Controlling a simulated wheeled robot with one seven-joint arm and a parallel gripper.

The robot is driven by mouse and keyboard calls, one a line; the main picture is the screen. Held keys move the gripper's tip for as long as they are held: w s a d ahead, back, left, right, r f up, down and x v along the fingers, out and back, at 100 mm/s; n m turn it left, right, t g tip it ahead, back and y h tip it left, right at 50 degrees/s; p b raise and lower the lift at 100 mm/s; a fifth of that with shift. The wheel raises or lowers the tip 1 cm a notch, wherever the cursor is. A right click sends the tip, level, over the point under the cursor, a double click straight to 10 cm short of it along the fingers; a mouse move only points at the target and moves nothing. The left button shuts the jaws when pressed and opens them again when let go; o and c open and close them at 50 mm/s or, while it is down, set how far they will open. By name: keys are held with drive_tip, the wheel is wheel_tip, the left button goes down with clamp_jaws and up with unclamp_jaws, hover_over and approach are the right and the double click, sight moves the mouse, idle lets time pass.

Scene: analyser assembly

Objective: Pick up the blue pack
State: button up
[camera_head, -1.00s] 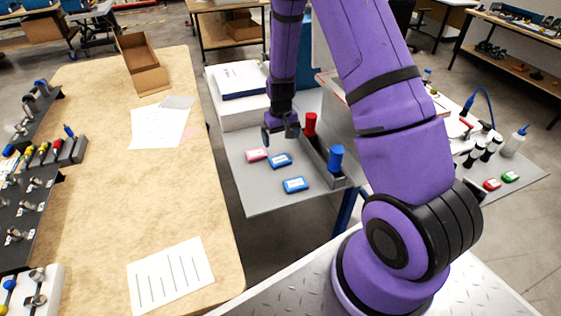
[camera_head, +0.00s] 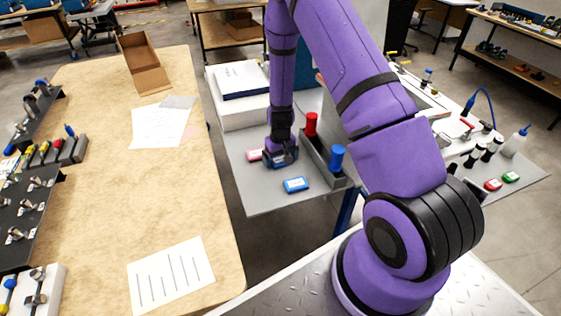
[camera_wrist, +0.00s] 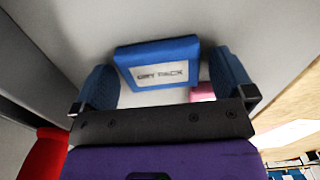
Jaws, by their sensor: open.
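A blue pack (camera_wrist: 157,64) with a white printed label lies flat on the grey bench surface. In the wrist view it sits between the two blue fingers of my gripper (camera_wrist: 166,80), with a small gap on each side. The jaws are open.
A pink pack (camera_head: 254,155) lies just left of my gripper and also shows in the wrist view (camera_wrist: 203,92). White boxes (camera_head: 240,80) stand behind.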

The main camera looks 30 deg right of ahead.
drive_tip(key=shift+c, duration=0.2)
drive_tip(key=c, duration=0.8)
drive_tip(key=shift+r, duration=0.1)
